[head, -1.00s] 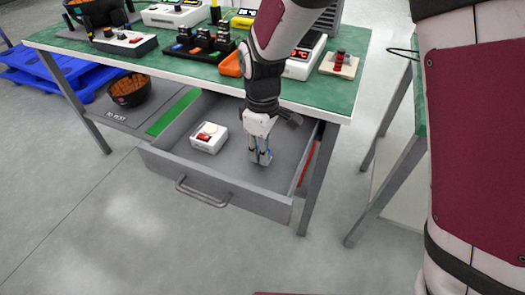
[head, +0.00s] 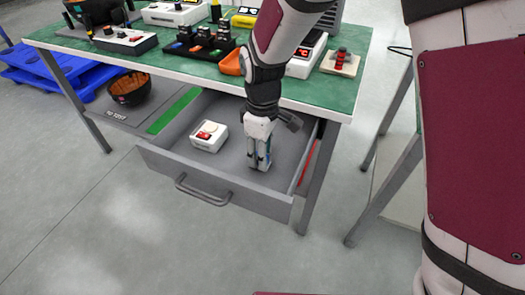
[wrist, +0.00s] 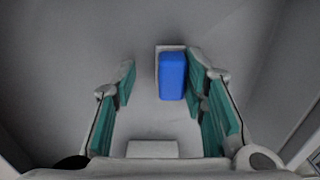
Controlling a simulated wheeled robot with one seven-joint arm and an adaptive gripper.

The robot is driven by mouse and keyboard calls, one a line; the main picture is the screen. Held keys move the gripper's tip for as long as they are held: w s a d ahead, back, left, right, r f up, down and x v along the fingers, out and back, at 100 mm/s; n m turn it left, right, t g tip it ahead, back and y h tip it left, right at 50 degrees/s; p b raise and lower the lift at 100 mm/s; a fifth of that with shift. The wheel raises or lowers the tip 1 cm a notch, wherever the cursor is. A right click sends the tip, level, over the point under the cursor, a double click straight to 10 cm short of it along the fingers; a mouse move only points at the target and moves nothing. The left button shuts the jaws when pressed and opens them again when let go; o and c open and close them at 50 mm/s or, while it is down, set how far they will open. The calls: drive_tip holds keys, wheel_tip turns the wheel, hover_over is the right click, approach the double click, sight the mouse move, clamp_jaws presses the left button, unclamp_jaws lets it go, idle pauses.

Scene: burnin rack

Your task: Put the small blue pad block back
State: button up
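The small blue pad block (wrist: 172,76) shows in the wrist view as a blue top with a pale edge. It lies on the grey floor of the open drawer (head: 210,179). My gripper (wrist: 160,95) is open and points down over it. The block is between the fingers' lines, close to the right finger and well apart from the left one; I cannot tell whether the right finger touches it. In the head view my gripper (head: 259,164) is low inside the drawer, and its fingers mostly hide the block.
A white box with a red switch (head: 208,136) sits in the drawer, left of my gripper. The drawer walls are close on the right. Above is the green tabletop (head: 190,72) with a black rack (head: 198,46), an orange tray (head: 231,63) and several devices. A black bowl (head: 130,88) stands on the lower shelf.

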wheel_tip(320, 180, up, 12)
drive_tip(key=p, duration=0.3)
